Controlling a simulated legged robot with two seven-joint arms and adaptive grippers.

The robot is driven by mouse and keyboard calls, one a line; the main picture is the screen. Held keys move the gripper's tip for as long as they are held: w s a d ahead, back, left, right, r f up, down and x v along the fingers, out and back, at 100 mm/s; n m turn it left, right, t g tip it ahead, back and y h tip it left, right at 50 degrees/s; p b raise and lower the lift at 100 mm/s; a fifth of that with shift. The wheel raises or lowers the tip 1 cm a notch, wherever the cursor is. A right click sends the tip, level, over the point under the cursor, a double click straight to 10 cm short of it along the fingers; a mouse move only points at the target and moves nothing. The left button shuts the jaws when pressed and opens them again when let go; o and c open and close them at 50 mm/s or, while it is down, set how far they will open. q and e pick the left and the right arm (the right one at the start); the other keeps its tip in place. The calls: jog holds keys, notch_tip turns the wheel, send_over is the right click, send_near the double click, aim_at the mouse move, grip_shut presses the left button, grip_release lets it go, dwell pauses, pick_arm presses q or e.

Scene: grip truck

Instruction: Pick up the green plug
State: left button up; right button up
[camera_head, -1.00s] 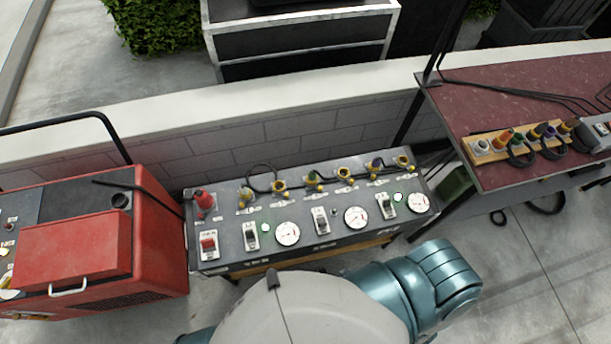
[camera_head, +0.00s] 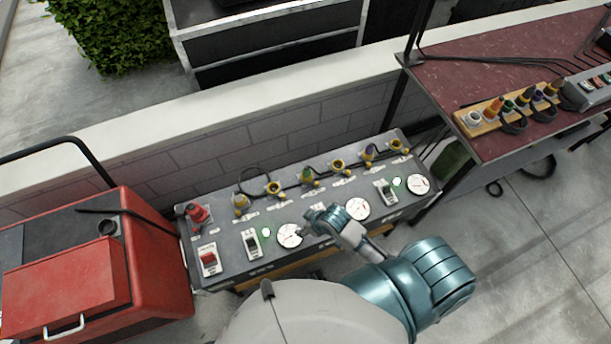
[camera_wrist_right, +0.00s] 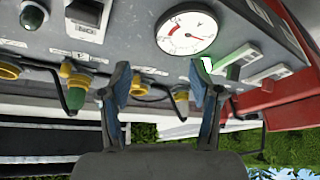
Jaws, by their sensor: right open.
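The green plug (camera_head: 308,176) sits in a yellow socket in the back row of the grey control panel (camera_head: 330,250). In the right wrist view, the panel appears upside down, and the green plug (camera_wrist_right: 77,95) lies left of my fingers. Another green plug (camera_head: 508,106) stands in the wooden strip on the right table. My right gripper (camera_head: 309,213) is over the panel's middle, in front of the panel's green plug and apart from it. It is open and empty, as its spread fingers (camera_wrist_right: 162,78) show in the wrist view. My left gripper is not in view.
A red machine (camera_head: 75,255) with a black handle stands left of the panel. A dark red table (camera_head: 470,70) holds the wooden plug strip (camera_head: 485,118) at right. Other plugs and sockets flank the green one, with black cables behind. A low wall (camera_head: 250,130) runs behind the panel.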

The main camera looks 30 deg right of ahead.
jog(key=w+r+n+y, duration=0.1)
jog(key=w+r+n, duration=0.1)
jog(key=w, duration=0.3)
jog(key=n+g, duration=0.1)
send_near(309, 168)
jog(key=shift+h, duration=0.3)
jog(key=b+x, duration=0.2)
jog(key=x, duration=0.4)
jog(key=shift+w+f, duration=0.15)
jog(key=shift+w, duration=0.05)
jog(key=shift+a+b+x, duration=0.2)
jog(key=shift+b+x, duration=0.25)
jog(key=shift+x, duration=2.65)
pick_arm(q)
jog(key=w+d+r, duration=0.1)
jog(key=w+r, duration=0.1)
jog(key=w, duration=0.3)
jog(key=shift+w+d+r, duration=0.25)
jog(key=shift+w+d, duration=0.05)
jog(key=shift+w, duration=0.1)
pick_arm(e)
jog(key=shift+s, duration=0.15)
grip_shut()
